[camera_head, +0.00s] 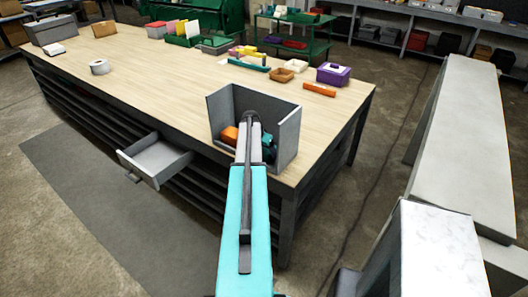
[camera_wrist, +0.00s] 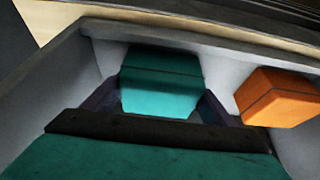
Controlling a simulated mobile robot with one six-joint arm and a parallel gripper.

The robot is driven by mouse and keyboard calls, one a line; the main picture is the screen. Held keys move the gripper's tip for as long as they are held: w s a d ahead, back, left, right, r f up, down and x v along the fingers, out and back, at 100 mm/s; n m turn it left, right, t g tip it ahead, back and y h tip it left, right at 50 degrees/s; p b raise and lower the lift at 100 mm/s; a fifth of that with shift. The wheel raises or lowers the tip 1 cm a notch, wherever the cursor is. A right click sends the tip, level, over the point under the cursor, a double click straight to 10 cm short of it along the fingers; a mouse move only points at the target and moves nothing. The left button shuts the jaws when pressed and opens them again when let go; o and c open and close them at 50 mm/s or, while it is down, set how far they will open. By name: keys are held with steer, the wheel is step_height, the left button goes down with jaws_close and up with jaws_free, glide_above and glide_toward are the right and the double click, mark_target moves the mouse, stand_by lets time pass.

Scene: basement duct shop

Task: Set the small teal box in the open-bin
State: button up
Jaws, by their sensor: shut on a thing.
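The small teal box shows in the wrist view (camera_wrist: 160,80), between the two dark fingers of my gripper (camera_wrist: 158,98). My gripper is shut on it. The grey open-bin (camera_head: 289,138) stands at the near edge of the wooden table. Its walls surround the box and fingers in the wrist view (camera_wrist: 52,88), so the box is inside the bin. An orange box (camera_wrist: 280,97) lies in the bin to the right of the teal box and apart from it. In the head view my arm hides much of the bin's inside. I cannot tell whether the teal box touches the bin floor.
A grey drawer (camera_head: 156,160) juts open from the table front. A white tape roll (camera_head: 100,67) lies left. The tabletop left of the bin is clear.

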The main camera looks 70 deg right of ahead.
steer(key=shift+f, duration=0.15)
steer(key=o, duration=1.3)
steer(key=shift+r, duration=0.2)
steer(key=b+v, duration=0.3)
steer(key=v, duration=0.9)
